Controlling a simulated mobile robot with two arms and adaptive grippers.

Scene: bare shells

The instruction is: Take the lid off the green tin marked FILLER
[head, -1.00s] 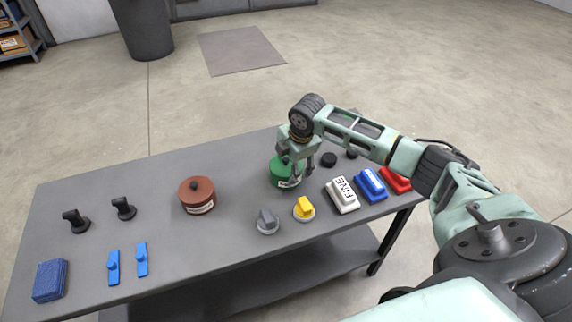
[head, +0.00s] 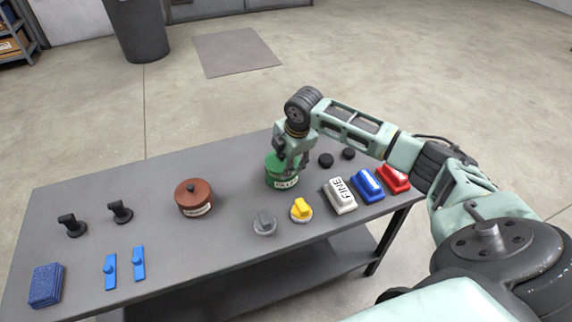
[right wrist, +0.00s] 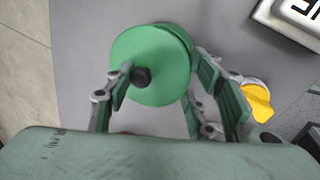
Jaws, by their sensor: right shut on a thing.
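The green tin (head: 273,181) stands on the grey table, with a pale label on its front that is too small to read. Its round green lid (right wrist: 165,60) with a black knob (right wrist: 141,77) shows from above in the right wrist view. My right gripper (head: 291,163) is over the tin, its fingers on either side of the lid, shut on it. The lid looks slightly offset from the tin body; I cannot tell whether there is a gap under it. My left gripper is not in view.
A brown lidded tin (head: 194,199) stands to the left. Grey (head: 264,223) and yellow (head: 301,210) knobs sit in front. White (head: 340,196), blue (head: 367,185) and red (head: 394,178) blocks stand to the right. Black discs (head: 326,160) lie behind.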

